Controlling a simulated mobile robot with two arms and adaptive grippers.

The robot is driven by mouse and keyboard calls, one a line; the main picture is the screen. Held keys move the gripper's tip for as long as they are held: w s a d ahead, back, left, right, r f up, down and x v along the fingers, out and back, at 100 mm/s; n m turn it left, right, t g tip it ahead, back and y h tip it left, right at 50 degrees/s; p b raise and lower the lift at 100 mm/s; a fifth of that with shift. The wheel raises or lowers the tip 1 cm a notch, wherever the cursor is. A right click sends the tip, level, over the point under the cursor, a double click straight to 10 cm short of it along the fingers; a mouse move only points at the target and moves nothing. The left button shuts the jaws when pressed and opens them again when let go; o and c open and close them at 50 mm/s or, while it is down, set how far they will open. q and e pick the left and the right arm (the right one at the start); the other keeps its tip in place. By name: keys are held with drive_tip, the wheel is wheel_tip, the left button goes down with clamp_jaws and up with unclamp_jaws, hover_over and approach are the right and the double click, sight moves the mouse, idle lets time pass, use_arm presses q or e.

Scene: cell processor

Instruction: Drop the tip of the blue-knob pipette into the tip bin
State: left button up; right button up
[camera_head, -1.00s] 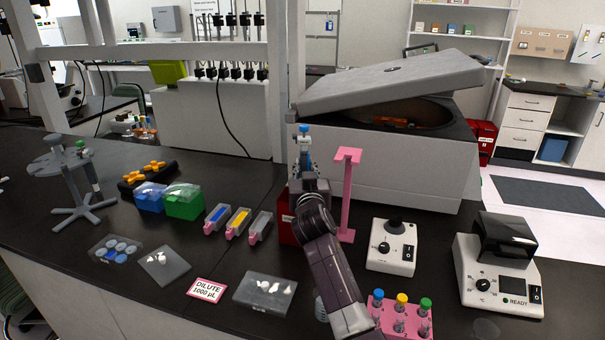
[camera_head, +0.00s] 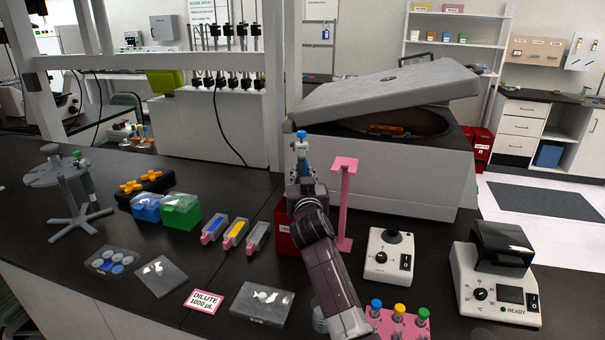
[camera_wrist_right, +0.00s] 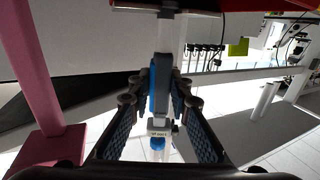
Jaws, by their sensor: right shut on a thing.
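The blue-knob pipette (camera_head: 301,148) is upright in my right gripper (camera_head: 304,178), above the work table. In the right wrist view the two fingers are closed around the pipette's body (camera_wrist_right: 161,92), and its blue knob (camera_wrist_right: 157,144) is toward the bottom of that picture. The red tip bin (camera_head: 285,232) stands on the table below and partly behind my right arm. A red edge (camera_wrist_right: 230,5) at the top of the wrist view lies near the pipette's lower end. The tip is hidden, so I cannot tell whether it is inside the bin. My left gripper does not show.
A pink stand (camera_head: 344,205) rises just right of the bin. The centrifuge (camera_head: 400,170) with its raised lid is behind. Tip boxes (camera_head: 181,211), a carousel stand (camera_head: 67,190) and a dark box (camera_head: 262,303) lie left; a white mixer (camera_head: 389,257) is to the right.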

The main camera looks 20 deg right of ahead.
drive_tip(key=shift+r, duration=0.25)
idle(0.3)
drive_tip(key=shift+f+b, duration=0.55)
drive_tip(key=shift+s+a+p, duration=0.35)
drive_tip(key=shift+s+a, duration=0.4)
drive_tip(key=shift+s, duration=0.35)
drive_tip(key=shift+s+a+p, duration=0.3)
drive_tip(key=shift+s+a, duration=0.45)
drive_tip(key=shift+s, duration=0.35)
